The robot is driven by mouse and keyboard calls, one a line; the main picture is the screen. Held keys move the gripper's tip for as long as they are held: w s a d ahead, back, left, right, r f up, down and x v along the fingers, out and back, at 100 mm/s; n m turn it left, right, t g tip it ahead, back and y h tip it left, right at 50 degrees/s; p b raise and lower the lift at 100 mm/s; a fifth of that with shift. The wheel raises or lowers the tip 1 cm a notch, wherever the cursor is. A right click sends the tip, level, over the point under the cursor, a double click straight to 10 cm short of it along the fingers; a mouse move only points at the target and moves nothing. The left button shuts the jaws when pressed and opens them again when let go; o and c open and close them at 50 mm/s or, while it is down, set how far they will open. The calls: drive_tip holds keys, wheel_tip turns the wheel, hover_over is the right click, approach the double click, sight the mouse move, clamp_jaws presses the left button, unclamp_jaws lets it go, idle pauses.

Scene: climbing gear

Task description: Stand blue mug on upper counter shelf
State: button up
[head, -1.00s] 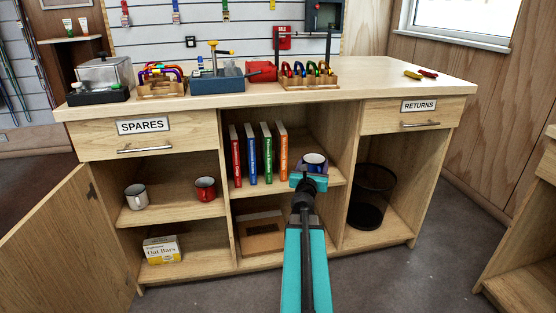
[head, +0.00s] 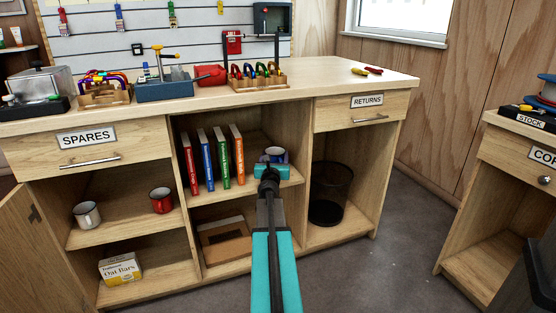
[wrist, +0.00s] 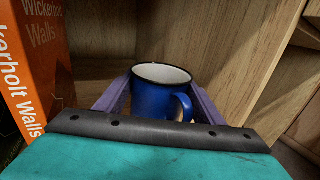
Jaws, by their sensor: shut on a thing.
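The blue mug (head: 276,155) is upright in the middle bay of the counter, right of the books, at the upper shelf (head: 262,182). In the wrist view the blue mug (wrist: 158,101) has a white inside, a dark rim and its handle toward the right. My gripper (head: 271,165) is shut on it, one purple finger on each side. My gripper hides the mug's base in both views, so I cannot tell whether it touches the shelf.
Several books (head: 222,155) stand left of the mug. A white mug (head: 87,215) and a red mug (head: 161,200) stand on the left bay's shelf. A black mesh bin (head: 329,193) is in the right bay. A wooden divider stands close to the mug's right.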

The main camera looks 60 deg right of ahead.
sight(278, 153)
drive_tip(key=shift+s+d+f+b+x, duration=0.1)
drive_tip(key=shift+s+b+x, duration=0.05)
drive_tip(key=shift+x, duration=0.95)
drive_tip(key=shift+s+d+f+b+x, duration=0.1)
drive_tip(key=shift+s+b+x, duration=0.05)
drive_tip(key=shift+x, duration=1)
drive_tip(key=shift+s+d+f+b+x, duration=0.1)
drive_tip(key=shift+s+b+x, duration=0.05)
drive_tip(key=shift+x, duration=0.95)
drive_tip(key=shift+a, duration=0.1)
drive_tip(key=shift+f+b, duration=1.45)
drive_tip(key=shift+f, duration=0.25)
drive_tip(key=shift+f, duration=0.15)
drive_tip(key=o, duration=1.1)
drive_tip(key=shift+o, duration=0.2)
drive_tip(key=shift+p+v, duration=0.3)
drive_tip(key=shift+v, duration=5.7)
